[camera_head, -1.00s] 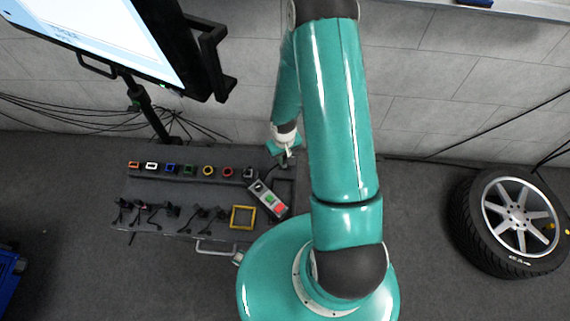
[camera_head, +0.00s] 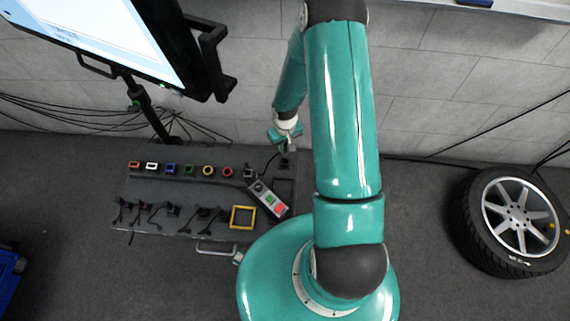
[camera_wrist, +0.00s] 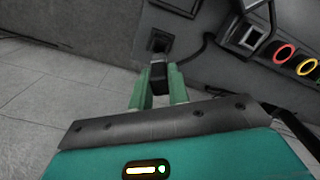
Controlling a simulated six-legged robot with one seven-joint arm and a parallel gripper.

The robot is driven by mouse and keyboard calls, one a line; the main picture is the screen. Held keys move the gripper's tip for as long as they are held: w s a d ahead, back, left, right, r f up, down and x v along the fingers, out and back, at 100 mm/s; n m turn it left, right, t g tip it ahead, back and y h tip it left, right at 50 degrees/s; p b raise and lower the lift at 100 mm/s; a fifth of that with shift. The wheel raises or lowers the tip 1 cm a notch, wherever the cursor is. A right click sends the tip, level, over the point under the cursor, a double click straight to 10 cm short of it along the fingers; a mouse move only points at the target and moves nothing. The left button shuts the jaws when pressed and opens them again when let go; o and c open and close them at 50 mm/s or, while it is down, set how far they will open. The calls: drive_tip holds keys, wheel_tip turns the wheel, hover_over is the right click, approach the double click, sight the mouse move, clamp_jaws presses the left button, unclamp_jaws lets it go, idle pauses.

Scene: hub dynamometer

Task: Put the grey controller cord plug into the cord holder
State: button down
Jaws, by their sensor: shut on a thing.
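My gripper (camera_wrist: 159,88) is shut on a dark plug (camera_wrist: 158,75), held between its two green fingers in the wrist view. The plug's far end points at a dark square holder (camera_wrist: 160,40) near the panel's edge. I cannot tell whether the plug touches or enters it. A black cord runs right from near the plug. In the head view, my gripper (camera_head: 288,142) is above the bench's back right corner, with the small dark holder (camera_head: 287,160) just below it. The grey controller (camera_head: 266,198), with green and red buttons, lies tilted on the bench.
The bench (camera_head: 165,187) carries a row of coloured square and round sockets, with a grey socket (camera_head: 248,172) left of the holder. Several black plugs with cords and a yellow frame (camera_head: 243,217) are at the front. A monitor (camera_head: 120,40) stands at upper left; a wheel (camera_head: 510,220) is at right.

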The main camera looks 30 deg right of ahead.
sight(285, 155)
drive_tip(key=shift+f, duration=1.9)
drive_tip(key=m, duration=0.6)
drive_tip(key=shift+f, duration=0.3)
drive_tip(key=shift+f, duration=0.3)
drive_tip(key=shift+f, duration=0.9)
